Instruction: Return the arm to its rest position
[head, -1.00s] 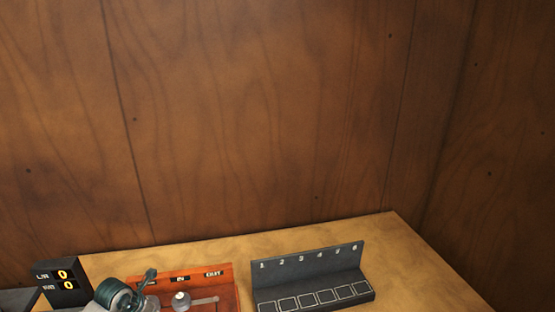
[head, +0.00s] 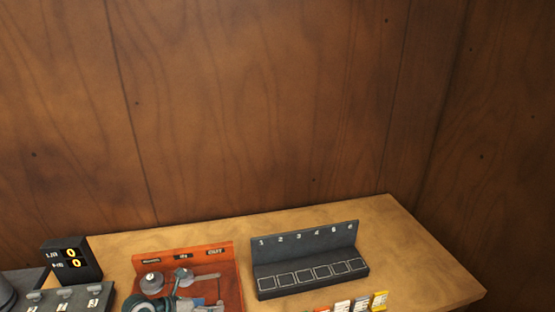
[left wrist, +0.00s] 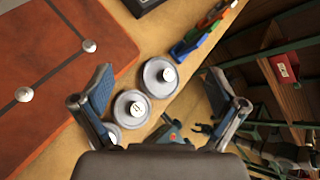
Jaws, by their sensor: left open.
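My left gripper (head: 188,303) is at the bottom edge of the head view, low in front of the red board (head: 228,276), and partly cut off. In the left wrist view my left gripper (left wrist: 155,95) has its two blue-padded fingers wide apart. Nothing is held between them. Two round metal discs, one farther (left wrist: 160,77) and one nearer (left wrist: 131,109), show beyond the fingers on the tan table. The red board also shows in the left wrist view (left wrist: 60,50), beside the left finger. My right gripper is not seen in either view.
A dark rack numbered from 1 (head: 310,268) stands right of the board, its slots empty. Several coloured cards (head: 342,305) lie in front of it. A black counter box (head: 72,259) is at the left. Brown wood walls (head: 270,110) rise behind. The table's right end (head: 420,260) is clear.

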